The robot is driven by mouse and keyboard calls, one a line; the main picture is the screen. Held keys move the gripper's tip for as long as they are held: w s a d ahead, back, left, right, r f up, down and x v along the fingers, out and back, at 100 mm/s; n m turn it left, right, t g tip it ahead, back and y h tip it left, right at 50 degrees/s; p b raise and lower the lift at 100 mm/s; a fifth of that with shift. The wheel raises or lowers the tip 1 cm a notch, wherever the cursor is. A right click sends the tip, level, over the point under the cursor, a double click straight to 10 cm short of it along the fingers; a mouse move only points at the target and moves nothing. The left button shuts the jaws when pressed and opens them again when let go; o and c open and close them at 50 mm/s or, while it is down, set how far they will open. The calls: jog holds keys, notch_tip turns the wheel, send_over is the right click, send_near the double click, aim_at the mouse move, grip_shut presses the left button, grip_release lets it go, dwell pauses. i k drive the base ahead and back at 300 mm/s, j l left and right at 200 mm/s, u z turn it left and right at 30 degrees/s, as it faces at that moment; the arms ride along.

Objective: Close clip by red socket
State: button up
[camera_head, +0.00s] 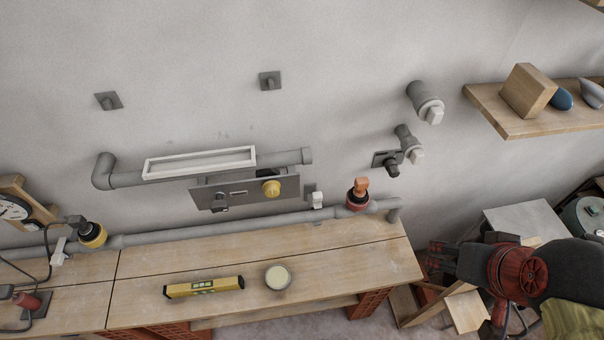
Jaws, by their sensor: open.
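The red socket (358,200) sits on the long grey pipe that runs along the wall behind the bench, with an orange-red part on top. A small white clip (317,200) is on the same pipe just left of it, beside a dark grey plate. Whether this clip is open or shut is too small to tell. My gripper (434,262) is at the lower right, past the right end of the bench. It is dark, open and apart from the clip and socket, and no object shows in it.
The wooden bench (340,256) carries a yellow level (204,287) and a round tin (278,277). A yellow-and-black socket (93,234) and another white clip (58,252) are at left. A shelf (490,108) juts out at upper right. Capped pipe stubs (428,108) project from the wall.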

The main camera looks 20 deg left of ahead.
aim_at(316, 198)
jog(key=j+u, duration=0.15)
jog(key=u, duration=0.7)
jog(key=k+j, duration=0.05)
